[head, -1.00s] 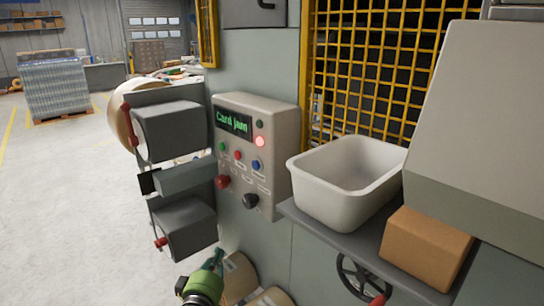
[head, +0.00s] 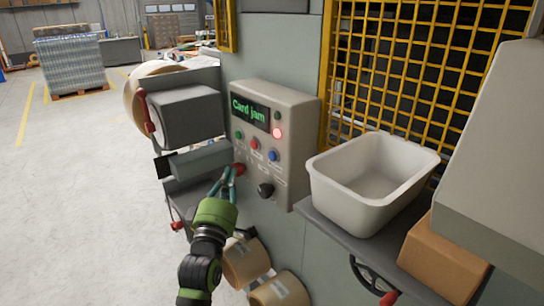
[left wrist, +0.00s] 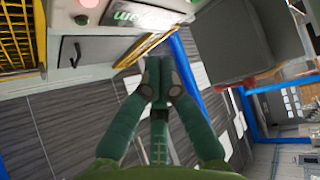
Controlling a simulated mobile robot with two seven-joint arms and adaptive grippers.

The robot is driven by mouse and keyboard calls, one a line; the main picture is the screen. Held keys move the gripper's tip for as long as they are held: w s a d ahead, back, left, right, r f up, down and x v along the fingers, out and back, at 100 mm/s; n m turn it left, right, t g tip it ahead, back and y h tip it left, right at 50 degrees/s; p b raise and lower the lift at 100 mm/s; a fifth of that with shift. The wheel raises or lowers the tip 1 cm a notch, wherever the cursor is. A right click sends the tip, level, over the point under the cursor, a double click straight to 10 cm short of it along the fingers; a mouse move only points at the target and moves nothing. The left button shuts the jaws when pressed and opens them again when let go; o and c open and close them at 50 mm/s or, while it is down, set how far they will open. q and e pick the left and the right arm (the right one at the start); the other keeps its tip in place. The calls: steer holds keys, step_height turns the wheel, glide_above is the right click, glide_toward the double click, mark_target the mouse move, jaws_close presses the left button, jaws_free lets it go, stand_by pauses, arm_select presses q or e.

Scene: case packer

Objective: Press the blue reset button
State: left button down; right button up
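The blue button (head: 273,155) is on the beige control panel (head: 295,150), at the right end of a row with a green button (head: 239,134) and a red button (head: 255,143). The blue button is not seen there. My right gripper is not in view.
The panel display (head: 250,111) reads "Card jam" and a red lamp (head: 277,132) glows. A black knob (head: 265,190) is below the buttons. A white bin (head: 330,190) and a cardboard box (head: 445,255) stand on the shelf at right. Grey machine units (head: 187,120) stand at left.

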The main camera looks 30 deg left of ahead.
mark_target(273, 156)
arm_select(q)
steer(key=w+d+b, duration=0.2)
steer(key=w+d, duration=0.1)
steer(key=w, duration=0.5)
steer(key=shift+d, duration=0.2)
steer(key=shift+w, duration=0.25)
stand_by(1.2)
steer(key=shift+w+d, duration=0.15)
steer(key=shift+w, duration=0.1)
steer(key=shift+w+d, duration=0.15)
steer(key=shift+w, duration=0.2)
stand_by(0.8)
steer(key=shift+s, duration=0.1)
steer(key=shift+s+a+p, duration=0.3)
steer(key=shift+s, duration=0.4)
steer(key=shift+s, duration=0.1)
